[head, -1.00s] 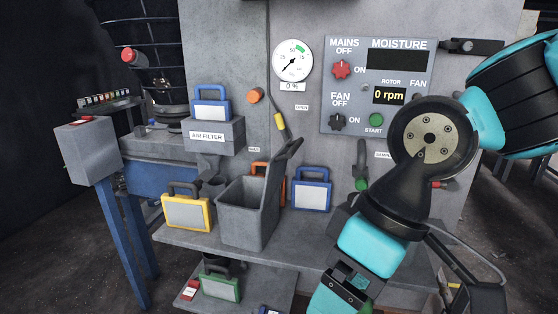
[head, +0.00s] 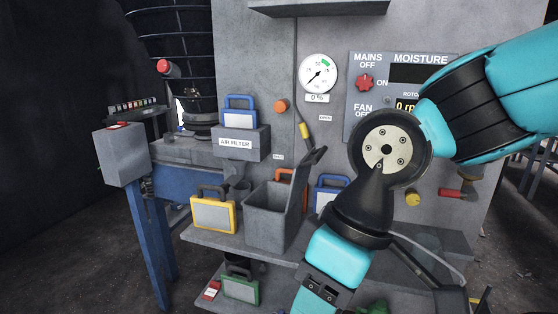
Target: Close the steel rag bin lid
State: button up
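The steel rag bin (head: 264,225) is a grey open-topped box on the grey shelf, near the middle of the head view. Its lid (head: 297,185) stands raised, tilted up along the bin's right side, with a dark tab at its top. The bin's mouth is open; its inside is mostly in shadow. My teal and black arm comes in from the right and bends down to the bottom edge, to the right of the bin. My gripper is not visible.
A yellow-framed case (head: 213,215) stands left of the bin. A blue-framed case (head: 327,195), partly behind my arm, and an orange handle (head: 285,175) are close to the lid. The air filter box (head: 240,143) is above left. The shelf (head: 222,240) has bare room in front.

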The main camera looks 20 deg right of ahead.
aim_at(299, 180)
jog(key=u, duration=0.95)
jog(key=k, duration=0.65)
jog(key=z, duration=1.1)
jog(key=i, duration=0.5)
